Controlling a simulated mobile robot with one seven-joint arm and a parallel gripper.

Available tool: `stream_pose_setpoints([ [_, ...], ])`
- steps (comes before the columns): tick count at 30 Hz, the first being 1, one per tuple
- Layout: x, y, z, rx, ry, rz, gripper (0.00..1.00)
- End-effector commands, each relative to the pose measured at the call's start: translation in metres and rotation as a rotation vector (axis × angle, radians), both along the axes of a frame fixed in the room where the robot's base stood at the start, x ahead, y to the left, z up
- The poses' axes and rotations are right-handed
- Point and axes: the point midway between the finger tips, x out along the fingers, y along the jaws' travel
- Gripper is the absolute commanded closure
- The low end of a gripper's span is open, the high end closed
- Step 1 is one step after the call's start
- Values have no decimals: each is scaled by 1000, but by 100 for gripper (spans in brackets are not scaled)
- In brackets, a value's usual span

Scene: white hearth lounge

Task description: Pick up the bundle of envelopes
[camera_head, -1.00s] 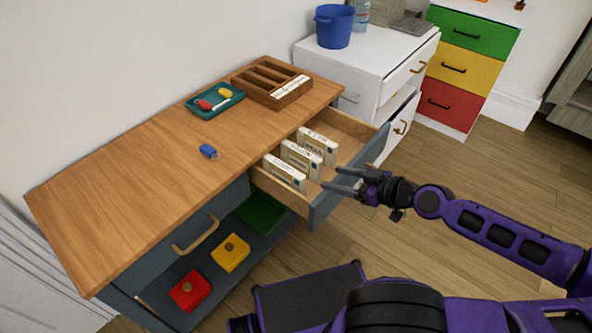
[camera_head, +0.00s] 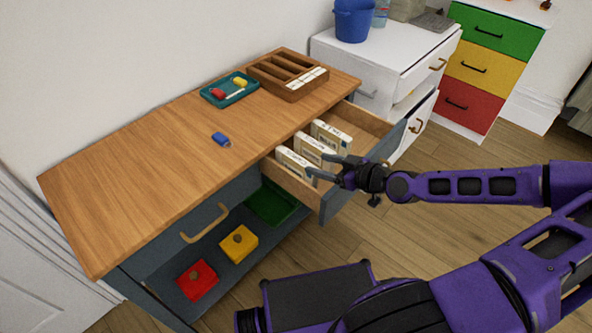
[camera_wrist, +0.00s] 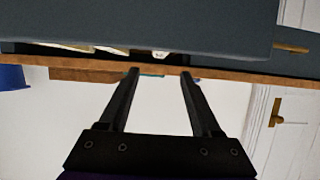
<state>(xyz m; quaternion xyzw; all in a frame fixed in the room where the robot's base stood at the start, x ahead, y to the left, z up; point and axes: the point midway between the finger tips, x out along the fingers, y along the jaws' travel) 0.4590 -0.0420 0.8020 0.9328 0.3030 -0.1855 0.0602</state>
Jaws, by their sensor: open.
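Three white bundles with printed faces, which look like envelopes, stand on edge in the open drawer (camera_head: 374,146): a near one (camera_head: 294,165), a middle one (camera_head: 313,149) and a far one (camera_head: 333,135). I cannot read their print. My gripper (camera_head: 316,165) is open and empty beside the near and middle bundles, at the drawer's front side; its fingers overlap them in the head view. In the wrist view my gripper (camera_wrist: 160,72) points toward the cabinet's edge, and white bits of the bundles, such as one (camera_wrist: 160,54), show past the dark drawer front (camera_wrist: 150,22).
The wooden cabinet top (camera_head: 150,170) holds a blue key fob (camera_head: 221,139), a teal tray (camera_head: 230,97) and a wooden organizer (camera_head: 283,82). Red (camera_head: 198,280) and yellow (camera_head: 239,243) boxes lie on the shelf below. A blue bucket (camera_head: 354,22) stands behind on a white cabinet.

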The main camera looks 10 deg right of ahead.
Motion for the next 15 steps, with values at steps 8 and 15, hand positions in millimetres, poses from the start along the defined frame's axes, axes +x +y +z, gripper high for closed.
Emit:
stream_pose_setpoints([
  [8, 18, 13, -10, 0, 1, 1, 35],
  [15, 33, 25, -21, 0, 0, 4, 35],
])
